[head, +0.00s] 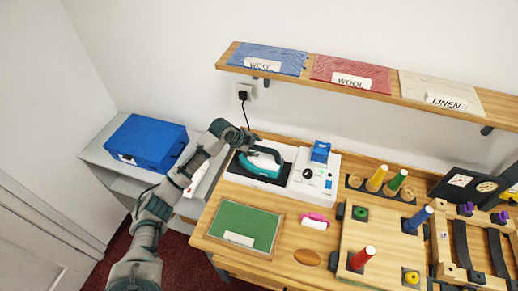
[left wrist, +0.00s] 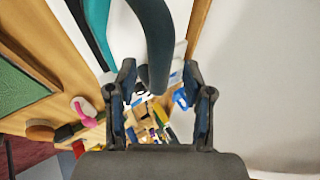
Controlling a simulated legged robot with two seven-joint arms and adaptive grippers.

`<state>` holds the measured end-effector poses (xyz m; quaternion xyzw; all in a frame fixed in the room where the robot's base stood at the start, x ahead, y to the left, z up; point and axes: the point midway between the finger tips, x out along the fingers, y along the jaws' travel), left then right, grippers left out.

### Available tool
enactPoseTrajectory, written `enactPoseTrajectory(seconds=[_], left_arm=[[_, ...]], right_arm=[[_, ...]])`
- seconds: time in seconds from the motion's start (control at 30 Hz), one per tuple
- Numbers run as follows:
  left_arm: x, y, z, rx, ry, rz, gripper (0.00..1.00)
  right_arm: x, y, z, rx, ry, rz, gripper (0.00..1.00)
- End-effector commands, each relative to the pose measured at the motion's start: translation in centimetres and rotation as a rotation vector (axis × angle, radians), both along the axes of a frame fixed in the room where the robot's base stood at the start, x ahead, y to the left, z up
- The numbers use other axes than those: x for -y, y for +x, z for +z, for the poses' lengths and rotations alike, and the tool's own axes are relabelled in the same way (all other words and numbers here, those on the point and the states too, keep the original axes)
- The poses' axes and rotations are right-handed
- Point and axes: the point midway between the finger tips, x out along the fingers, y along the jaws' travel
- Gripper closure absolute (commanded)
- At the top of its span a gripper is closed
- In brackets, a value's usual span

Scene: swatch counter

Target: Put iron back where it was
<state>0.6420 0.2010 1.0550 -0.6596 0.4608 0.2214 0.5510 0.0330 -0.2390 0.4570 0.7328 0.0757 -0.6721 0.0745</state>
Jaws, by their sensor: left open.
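The iron (head: 262,165) has a teal body and a dark handle. It sits on the dark pad of a white station (head: 317,188) at the back left of the wooden counter. My left gripper (head: 250,139) is open just above the iron's left rear. In the left wrist view, the dark handle (left wrist: 156,38) comes down between the open fingers of my left gripper (left wrist: 160,88), with the teal body (left wrist: 92,28) beside it. I cannot tell whether a finger touches the handle. My right gripper is out of view.
A green board (head: 243,227) lies in front of the iron, near a pink-and-white item (head: 314,221). A small blue box (head: 320,152) stands on the station. A shelf (head: 392,97) with fabric swatches hangs above. A blue box (head: 150,143) is at left.

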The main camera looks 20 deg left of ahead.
Motion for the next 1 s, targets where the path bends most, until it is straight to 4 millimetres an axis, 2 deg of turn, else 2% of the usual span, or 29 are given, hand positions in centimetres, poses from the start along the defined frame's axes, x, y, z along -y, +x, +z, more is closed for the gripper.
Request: enactPoseTrajectory(seconds=[0.2, 0.4, 0.57, 1.0], left_arm=[[-1.9, -2.3, 4.0, 0.005, 0.002, 0.001, 0.49], [-2.9, -3.6, 6.2, 0.001, 0.001, 0.000, 0.49], [-3.0, -4.0, 6.7, -0.001, 0.000, 0.000, 0.49], [-3.1, -4.0, 6.7, 0.000, 0.000, 0.000, 0.49]], right_arm=[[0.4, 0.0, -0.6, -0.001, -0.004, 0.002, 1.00], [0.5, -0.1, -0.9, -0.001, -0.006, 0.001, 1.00], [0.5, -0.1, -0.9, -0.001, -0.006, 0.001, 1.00], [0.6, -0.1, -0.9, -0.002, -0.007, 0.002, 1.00]])
